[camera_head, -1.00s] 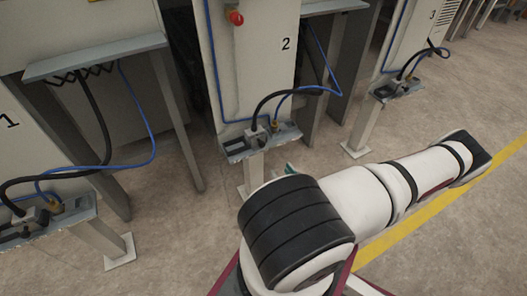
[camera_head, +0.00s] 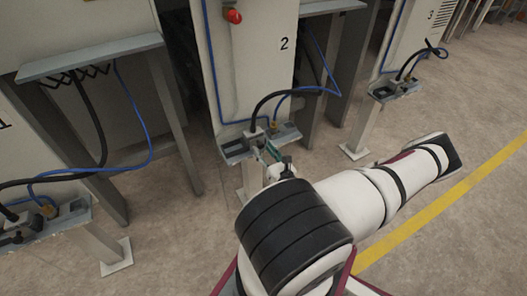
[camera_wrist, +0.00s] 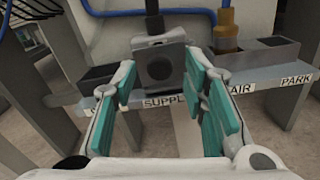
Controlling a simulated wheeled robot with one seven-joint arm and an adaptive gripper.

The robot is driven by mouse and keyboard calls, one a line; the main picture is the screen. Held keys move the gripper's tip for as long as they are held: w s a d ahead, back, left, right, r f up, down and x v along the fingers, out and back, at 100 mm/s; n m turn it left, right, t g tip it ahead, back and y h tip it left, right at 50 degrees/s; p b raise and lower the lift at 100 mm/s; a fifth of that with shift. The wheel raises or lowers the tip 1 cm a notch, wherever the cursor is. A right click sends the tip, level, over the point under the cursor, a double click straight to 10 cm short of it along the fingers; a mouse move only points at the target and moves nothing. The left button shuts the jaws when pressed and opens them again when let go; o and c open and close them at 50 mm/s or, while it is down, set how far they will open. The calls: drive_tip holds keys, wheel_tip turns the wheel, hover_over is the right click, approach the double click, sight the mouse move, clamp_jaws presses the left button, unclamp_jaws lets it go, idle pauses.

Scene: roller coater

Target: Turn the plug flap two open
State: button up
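The station marked 2 (camera_head: 255,60) has a grey connector bracket (camera_head: 236,150) on a post. In the wrist view the bracket (camera_wrist: 262,75) carries SUPPLY, AIR and PARK labels. A dark grey square flap (camera_wrist: 160,68) with a round mark stands upright at the SUPPLY place, below a black plug and cable (camera_wrist: 155,18). My gripper (camera_wrist: 158,72) is open, its teal-padded fingers to the left and right of the flap. I cannot tell whether a pad touches it. In the head view my gripper (camera_head: 268,152) is at the bracket's front, partly hidden by my arm.
A brass air fitting with a blue hose (camera_wrist: 227,30) stands right of the flap. Stations 1 and 3 have similar brackets (camera_head: 60,228), (camera_head: 395,92) at left and right. A grey support leg (camera_head: 178,125) stands left of station 2. The floor at right is clear.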

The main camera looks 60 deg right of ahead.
drive_tip(key=shift+w+d, duration=0.15)
drive_tip(key=shift+w, duration=0.1)
clamp_jaws()
